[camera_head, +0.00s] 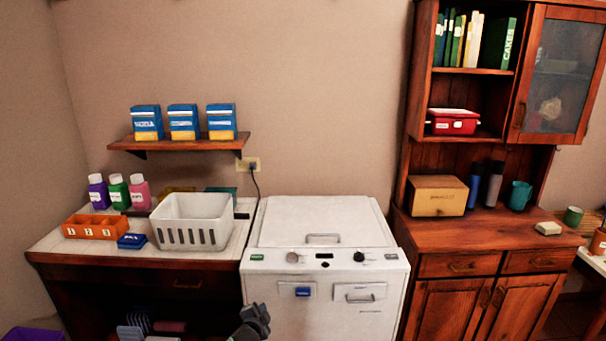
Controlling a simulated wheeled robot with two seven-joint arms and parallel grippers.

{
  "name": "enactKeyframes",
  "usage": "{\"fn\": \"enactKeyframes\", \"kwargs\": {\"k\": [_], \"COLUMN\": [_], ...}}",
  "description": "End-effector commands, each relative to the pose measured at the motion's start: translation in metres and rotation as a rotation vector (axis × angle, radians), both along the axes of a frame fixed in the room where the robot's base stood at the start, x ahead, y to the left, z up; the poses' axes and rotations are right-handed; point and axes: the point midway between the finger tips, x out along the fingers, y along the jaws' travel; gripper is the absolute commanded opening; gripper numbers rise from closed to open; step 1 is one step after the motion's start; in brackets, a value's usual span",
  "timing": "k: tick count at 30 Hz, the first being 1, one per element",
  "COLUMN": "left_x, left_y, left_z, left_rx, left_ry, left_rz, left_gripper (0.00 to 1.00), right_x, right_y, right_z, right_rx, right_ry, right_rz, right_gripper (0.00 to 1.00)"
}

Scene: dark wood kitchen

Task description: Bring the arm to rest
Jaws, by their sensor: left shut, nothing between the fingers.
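My left gripper (256,318) shows at the bottom edge of the head view, in front of the white machine. Its dark fingers are together, with nothing seen between them. It is low and apart from the counter top. Most of my left arm is below the picture. My right gripper is not in this view.
A white machine (325,227) with knobs stands against the wall. The counter (105,240) to its left bears a white basket (192,221), an orange box (95,227) and several bottles (118,192). A wooden cabinet (470,235) stands right. A purple bin (33,335) is at bottom left.

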Motion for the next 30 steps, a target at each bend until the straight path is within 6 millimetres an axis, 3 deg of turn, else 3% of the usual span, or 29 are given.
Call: {"fn": "enactKeyframes", "kwargs": {"k": [3, 8, 15, 23, 30], "left_x": [-0.031, -0.092, -0.203, -0.324, -0.451], "left_y": [0.020, 0.037, 0.045, 0.049, 0.050], "left_z": [-0.042, -0.107, -0.196, -0.270, -0.329], "left_rx": [-0.187, -0.370, -0.507, -0.586, -0.595], "left_ry": [0.184, 0.411, 0.673, 0.841, 0.975], "left_rz": [0.177, 0.373, 0.546, 0.650, 0.743], "left_gripper": [0.00, 0.00, 0.00, 0.00, 0.00], "right_x": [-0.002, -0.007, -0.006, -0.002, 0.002], "right_y": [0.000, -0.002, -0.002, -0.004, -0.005], "right_z": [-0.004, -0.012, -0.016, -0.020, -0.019], "right_rx": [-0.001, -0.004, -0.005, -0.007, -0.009], "right_ry": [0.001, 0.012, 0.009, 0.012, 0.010], "right_rz": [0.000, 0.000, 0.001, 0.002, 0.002], "right_gripper": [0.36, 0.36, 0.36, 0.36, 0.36]}}
